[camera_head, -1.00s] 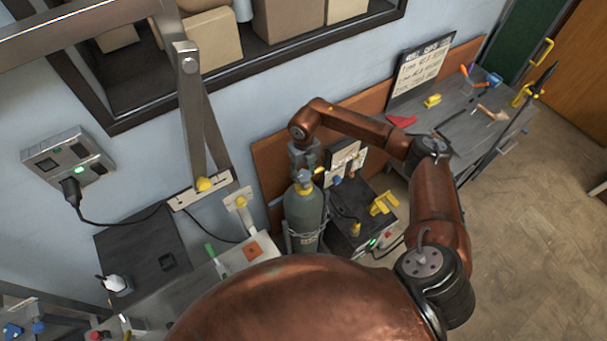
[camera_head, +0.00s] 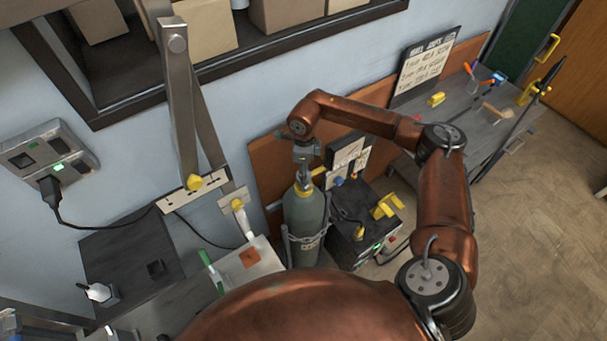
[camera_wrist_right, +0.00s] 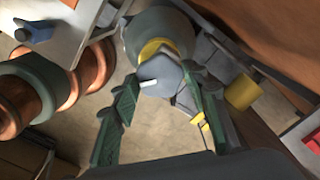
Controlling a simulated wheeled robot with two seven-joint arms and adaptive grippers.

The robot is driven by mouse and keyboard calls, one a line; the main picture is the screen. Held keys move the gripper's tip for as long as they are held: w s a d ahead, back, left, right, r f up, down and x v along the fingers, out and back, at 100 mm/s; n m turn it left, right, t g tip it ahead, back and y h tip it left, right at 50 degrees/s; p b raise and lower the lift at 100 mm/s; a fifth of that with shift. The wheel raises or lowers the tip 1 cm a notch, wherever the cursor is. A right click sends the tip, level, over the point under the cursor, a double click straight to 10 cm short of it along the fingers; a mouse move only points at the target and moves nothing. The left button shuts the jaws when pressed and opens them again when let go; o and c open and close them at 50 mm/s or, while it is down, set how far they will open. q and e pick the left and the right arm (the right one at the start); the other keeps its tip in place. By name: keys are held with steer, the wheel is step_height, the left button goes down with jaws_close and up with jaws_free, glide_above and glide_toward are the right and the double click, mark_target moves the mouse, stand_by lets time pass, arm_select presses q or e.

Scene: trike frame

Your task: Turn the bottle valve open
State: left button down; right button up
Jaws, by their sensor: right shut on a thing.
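The gas bottle (camera_head: 304,213) is a grey-green upright cylinder with a yellow collar, chained at its middle, standing near the wall. In the right wrist view its rounded shoulder and yellow collar (camera_wrist_right: 163,49) are at the top. The blue-grey bottle valve (camera_wrist_right: 161,75) sits just beyond the collar, between my right fingers. My right gripper (camera_head: 304,166) is over the bottle's top, pointing down. In the right wrist view its green-padded fingers (camera_wrist_right: 163,90) are on either side of the valve, shut on it. The fingers partly hide the valve in the head view.
A dark machine box (camera_head: 352,235) with a yellow handle stands close right of the bottle. A light panel (camera_head: 251,264) lies to its left. A wall socket with a plug (camera_head: 47,157) is at far left. A workbench (camera_head: 481,115) with tools is at back right.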

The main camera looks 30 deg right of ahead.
steer(key=n+b, duration=0.2)
steer(key=n, duration=0.2)
steer(key=shift+f, duration=0.15)
steer(key=shift+n+b, duration=0.85)
steer(key=shift+n, duration=0.95)
steer(key=o, duration=1.2)
steer(key=shift+c, duration=0.2)
steer(key=shift+r, duration=0.25)
step_height(320, 180, up, 12)
steer(key=shift+d+f, duration=0.1)
steer(key=shift+f, duration=0.05)
